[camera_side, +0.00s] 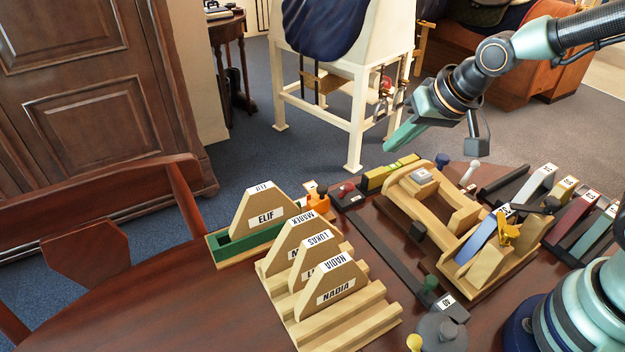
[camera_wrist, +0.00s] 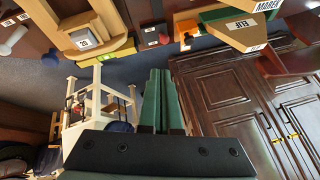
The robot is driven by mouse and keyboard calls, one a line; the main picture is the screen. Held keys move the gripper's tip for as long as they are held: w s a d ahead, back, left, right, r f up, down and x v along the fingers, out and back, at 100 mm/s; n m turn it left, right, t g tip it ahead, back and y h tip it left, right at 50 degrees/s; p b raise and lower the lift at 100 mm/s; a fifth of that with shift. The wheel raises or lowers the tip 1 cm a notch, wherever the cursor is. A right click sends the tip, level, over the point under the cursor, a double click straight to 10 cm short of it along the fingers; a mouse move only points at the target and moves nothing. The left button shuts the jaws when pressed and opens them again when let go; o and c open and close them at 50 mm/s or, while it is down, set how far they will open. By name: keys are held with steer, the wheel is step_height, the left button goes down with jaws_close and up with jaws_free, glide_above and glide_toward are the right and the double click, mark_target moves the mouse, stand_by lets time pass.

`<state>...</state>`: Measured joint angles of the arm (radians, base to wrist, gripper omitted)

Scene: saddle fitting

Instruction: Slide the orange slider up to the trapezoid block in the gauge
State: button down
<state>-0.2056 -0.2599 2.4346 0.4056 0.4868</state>
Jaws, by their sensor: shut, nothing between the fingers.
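The trapezoid block labelled ELIF (camera_side: 263,212) stands upright in the green gauge (camera_side: 226,247) on the table. The orange slider (camera_side: 316,200) is at the gauge's right end, with a gap visible between it and the block's sloping side. In the wrist view, the orange slider (camera_wrist: 186,29) and the ELIF block (camera_wrist: 237,34) show along the top edge. My gripper (camera_side: 389,147) is shut and empty, in the air above and to the right of the slider. Its green fingers (camera_wrist: 161,78) lie together in the wrist view. It touches nothing.
A wooden rack with more labelled blocks (camera_side: 335,290) stands in front of the gauge. A red-knobbed dark piece (camera_side: 347,192) sits close to the slider's right. A wooden fixture (camera_side: 440,195) and several coloured bars fill the right side. The table's left part is clear.

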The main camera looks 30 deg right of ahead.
mark_target(319, 190)
steer(key=shift+m+y, duration=0.3)
steer(key=shift+m, duration=0.4)
steer(key=shift+w+a+f, duration=1.05)
steer(key=shift+w+f, duration=0.1)
steer(key=shift+f, duration=0.85)
steer(key=shift+w+a+f, duration=1)
steer(key=shift+w+f, duration=0.2)
steer(key=shift+f, duration=0.75)
steer(key=shift+w+a+f, duration=1.05)
steer(key=shift+w+f, duration=0.1)
steer(key=shift+f, duration=0.85)
steer(key=shift+y, duration=0.3)
steer(key=a, duration=0.5)
steer(key=shift+d, duration=0.1)
steer(key=shift+r, duration=0.1)
steer(key=v, duration=1)
steer(key=s+d+r+n+h, duration=0.1)
steer(key=s+d+r+n, duration=0.1)
steer(key=s+d+r, duration=0.3)
steer(key=s+d+r+n+h, duration=0.1)
steer(key=s+d+r, duration=0.3)
steer(key=d, duration=0.7)
steer(key=shift+s+d+r+n+g+h, duration=0.3)
steer(key=shift+s+r+n, duration=0.15)
steer(key=shift+n, duration=0.35)
